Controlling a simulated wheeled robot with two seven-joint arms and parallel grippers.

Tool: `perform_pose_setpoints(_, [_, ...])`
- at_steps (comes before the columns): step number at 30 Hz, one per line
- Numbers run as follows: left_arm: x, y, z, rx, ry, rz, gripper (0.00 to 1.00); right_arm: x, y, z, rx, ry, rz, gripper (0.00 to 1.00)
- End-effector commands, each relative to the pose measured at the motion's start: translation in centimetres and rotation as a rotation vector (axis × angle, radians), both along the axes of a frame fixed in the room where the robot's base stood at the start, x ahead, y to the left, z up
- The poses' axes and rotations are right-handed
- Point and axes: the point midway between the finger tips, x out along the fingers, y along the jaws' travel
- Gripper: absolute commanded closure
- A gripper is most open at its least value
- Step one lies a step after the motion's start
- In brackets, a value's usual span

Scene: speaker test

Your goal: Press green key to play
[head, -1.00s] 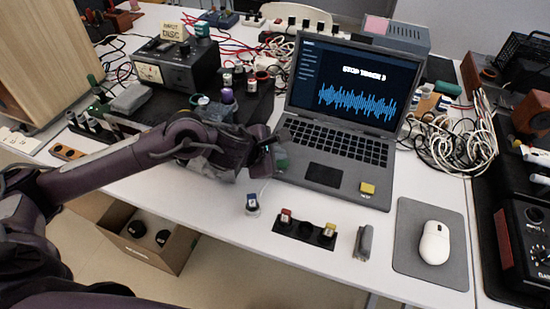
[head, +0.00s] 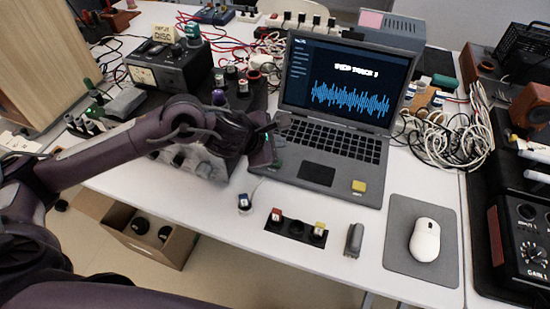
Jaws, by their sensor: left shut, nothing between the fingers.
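My left gripper (head: 267,145) is shut and empty, at the left edge of the laptop (head: 317,173), beside the keyboard. A small greenish patch (head: 278,140) shows right at its fingertips; I cannot tell whether this is the green key, since the gripper covers that spot. A yellow key (head: 359,186) sits on the laptop's front right corner. The screen (head: 348,82) shows a blue waveform under blurred white text. My right gripper is out of view.
A mouse (head: 425,240) lies on a grey pad (head: 393,256) at the right. A small grey object (head: 354,240) lies beside the holder. Tangled white cables (head: 452,140) lie right of the laptop. A metered box (head: 168,66) stands at the back left. An open carton (head: 150,243) is below the table.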

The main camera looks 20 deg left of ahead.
Motion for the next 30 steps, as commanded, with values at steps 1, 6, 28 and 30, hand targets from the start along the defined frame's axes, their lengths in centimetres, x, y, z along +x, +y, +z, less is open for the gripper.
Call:
perform_pose_setpoints(1, [-0.01,0.0,0.05,0.0,0.0,0.0,1.0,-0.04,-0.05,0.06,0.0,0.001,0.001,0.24])
perform_pose_setpoints(6, [0.0,0.0,0.16,0.0,0.0,0.0,1.0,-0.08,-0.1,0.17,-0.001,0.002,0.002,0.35])
perform_pose_setpoints(28, [0.0,-0.01,0.23,0.0,0.0,0.0,1.0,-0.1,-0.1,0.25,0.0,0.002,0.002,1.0])
perform_pose_setpoints(30, [0.0,-0.01,0.24,0.0,0.0,0.0,1.0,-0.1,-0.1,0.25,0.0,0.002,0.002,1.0])
